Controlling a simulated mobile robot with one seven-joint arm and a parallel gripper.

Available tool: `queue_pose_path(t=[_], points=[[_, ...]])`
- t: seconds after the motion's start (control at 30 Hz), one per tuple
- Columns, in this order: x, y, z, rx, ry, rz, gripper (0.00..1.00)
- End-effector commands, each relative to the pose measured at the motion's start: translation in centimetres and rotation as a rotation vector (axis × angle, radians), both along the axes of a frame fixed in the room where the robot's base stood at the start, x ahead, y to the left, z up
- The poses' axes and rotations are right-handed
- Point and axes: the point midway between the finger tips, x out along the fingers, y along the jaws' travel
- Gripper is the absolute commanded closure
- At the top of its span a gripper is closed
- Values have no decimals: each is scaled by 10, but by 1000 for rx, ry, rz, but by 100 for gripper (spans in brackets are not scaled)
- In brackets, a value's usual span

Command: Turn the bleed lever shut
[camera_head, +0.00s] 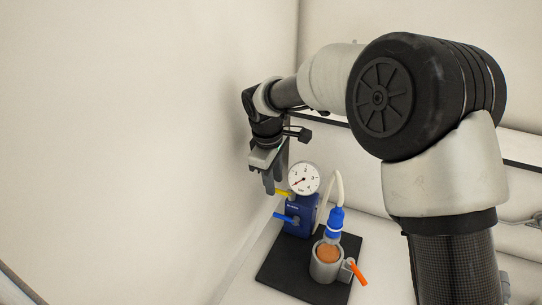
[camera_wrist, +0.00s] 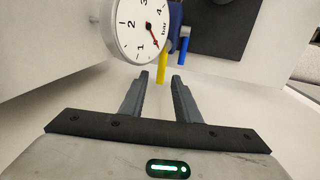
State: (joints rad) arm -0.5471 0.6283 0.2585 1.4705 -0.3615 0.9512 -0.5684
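The blue pump unit (camera_head: 298,222) carries a yellow lever (camera_head: 283,193) near its top and a blue lever (camera_head: 285,218) lower down. I cannot tell from labels which lever is the bleed lever. My gripper (camera_head: 269,187) is beside the yellow lever, with its fingers pointing down. In the wrist view my gripper (camera_wrist: 161,76) is open and empty. The yellow lever (camera_wrist: 161,68) lies in line with the gap between the fingertips; whether it is between them is unclear. The blue lever (camera_wrist: 183,50) is farther off to the right.
A round white pressure gauge (camera_head: 303,178) stands on the unit, close to my fingers. A white hose runs to a blue fitting (camera_head: 335,222) over a grey cup (camera_head: 326,266) with an orange lever (camera_head: 358,273). All stand on a black mat (camera_head: 277,277). A wall (camera_head: 150,150) is close at left.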

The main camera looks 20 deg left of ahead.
Motion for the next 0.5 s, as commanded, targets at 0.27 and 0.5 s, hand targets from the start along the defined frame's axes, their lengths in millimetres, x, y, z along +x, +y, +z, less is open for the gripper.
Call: queue_pose_path(t=[0.27,0.5], points=[[-12,2,66,4,-5,0,71],[-23,2,121,3,-4,1,71]])
